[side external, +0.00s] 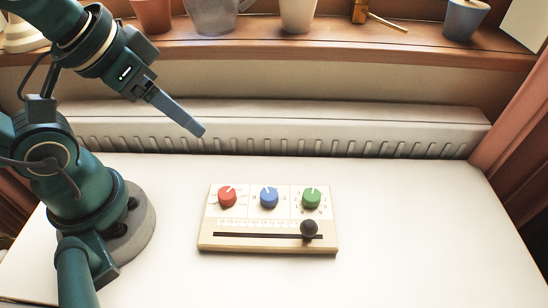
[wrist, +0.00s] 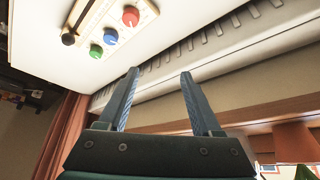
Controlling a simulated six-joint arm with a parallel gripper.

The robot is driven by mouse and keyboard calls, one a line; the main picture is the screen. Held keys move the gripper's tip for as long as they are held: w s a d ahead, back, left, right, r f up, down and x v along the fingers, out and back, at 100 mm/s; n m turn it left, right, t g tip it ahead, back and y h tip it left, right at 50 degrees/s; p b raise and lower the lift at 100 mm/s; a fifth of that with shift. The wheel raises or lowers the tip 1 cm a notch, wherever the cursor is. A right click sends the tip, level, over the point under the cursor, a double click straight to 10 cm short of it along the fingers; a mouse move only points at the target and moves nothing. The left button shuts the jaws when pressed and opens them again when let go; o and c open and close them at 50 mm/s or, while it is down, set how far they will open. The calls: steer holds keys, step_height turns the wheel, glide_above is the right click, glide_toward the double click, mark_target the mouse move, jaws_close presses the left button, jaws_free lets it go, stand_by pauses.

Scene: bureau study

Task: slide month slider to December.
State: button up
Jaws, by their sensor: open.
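The month slider is a black round knob (side external: 309,229) on a dark slot (side external: 255,235) along the front of a pale wooden panel (side external: 268,247). The knob sits near the slot's right end, below a printed scale too small to read. In the wrist view the knob (wrist: 68,39) shows at the upper left. My gripper (side external: 200,131) is up and to the left of the panel, apart from it, in front of the radiator. In the wrist view my gripper (wrist: 158,75) has its two fingers spread with nothing between them.
The panel also bears a red dial (side external: 227,197), a blue dial (side external: 269,197) and a green dial (side external: 312,197) behind the slot. A white radiator (side external: 300,128) runs behind the white table (side external: 420,230). The table around the panel is clear. Pots stand on the wooden sill (side external: 330,50).

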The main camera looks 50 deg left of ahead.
steer(key=w+d+r+m+g+h, duration=0.1)
steer(key=w+d+r+m, duration=0.2)
steer(key=w+r+m, duration=0.1)
steer(key=m+g, duration=0.6)
steer(key=m, duration=0.1)
glide_above(310, 221)
steer(key=w, duration=0.1)
steer(key=f, duration=1.1)
steer(key=shift+a, duration=0.3)
steer(key=shift+s+d+f, duration=0.1)
steer(key=shift+s+f, duration=0.05)
steer(key=shift+f, duration=0.1)
steer(key=shift+s+d+f, duration=0.1)
steer(key=shift+s+f, duration=0.1)
steer(key=shift+f, duration=0.9)
steer(key=shift+s+d+f, duration=0.1)
steer(key=shift+s+f, duration=0.05)
steer(key=shift+f, duration=0.9)
